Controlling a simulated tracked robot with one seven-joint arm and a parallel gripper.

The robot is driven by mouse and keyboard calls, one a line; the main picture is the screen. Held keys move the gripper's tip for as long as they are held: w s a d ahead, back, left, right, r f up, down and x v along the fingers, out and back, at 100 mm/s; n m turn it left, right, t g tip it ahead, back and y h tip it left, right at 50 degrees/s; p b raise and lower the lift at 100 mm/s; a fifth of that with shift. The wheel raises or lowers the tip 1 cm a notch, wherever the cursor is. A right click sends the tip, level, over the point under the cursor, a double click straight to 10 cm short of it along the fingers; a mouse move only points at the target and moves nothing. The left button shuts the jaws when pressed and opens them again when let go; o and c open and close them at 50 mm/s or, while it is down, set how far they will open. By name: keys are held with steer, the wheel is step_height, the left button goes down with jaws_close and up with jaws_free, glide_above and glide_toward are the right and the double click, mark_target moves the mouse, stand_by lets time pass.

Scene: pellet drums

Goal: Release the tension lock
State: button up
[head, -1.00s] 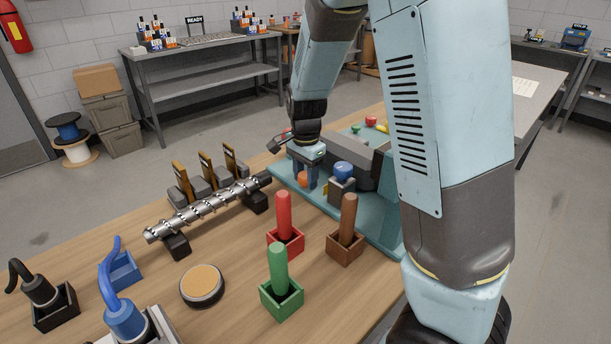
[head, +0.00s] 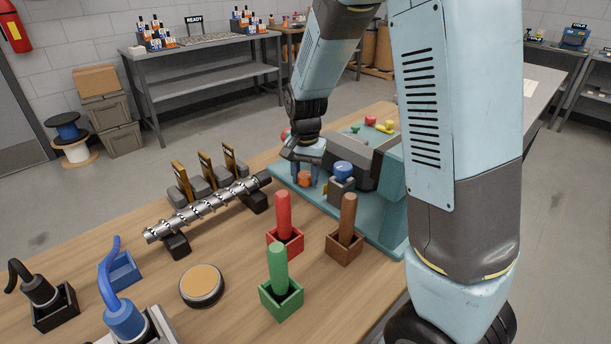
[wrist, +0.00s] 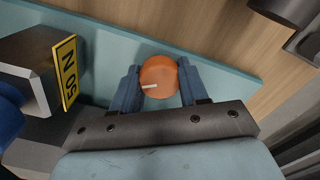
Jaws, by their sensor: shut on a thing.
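An orange round knob (head: 304,181) with a white mark line on its top sits on the teal base plate (head: 375,238) of the machine. It also shows from above in the wrist view (wrist: 159,79). My gripper (head: 306,177) points down at it, with one blue finger on each side; in the wrist view the fingers (wrist: 158,88) are closed on the knob. A blue knob (head: 343,169) on a grey block (head: 341,190) stands just to the right. No label marks which part is the tension lock.
A yellow "NO 5" plate (wrist: 66,73) is on the grey block beside my gripper. Red (head: 284,218), brown (head: 348,219) and green (head: 278,269) handles stand in holders in front. A steel screw (head: 205,210) lies on supports to the left.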

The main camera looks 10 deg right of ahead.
mark_target(305, 174)
steer(key=n, duration=1.1)
steer(key=shift+n, duration=0.4)
stand_by(0.3)
steer(key=o, duration=1.1)
steer(key=shift+c, duration=0.2)
step_height(305, 174, up, 14)
steer(key=shift+f, duration=0.15)
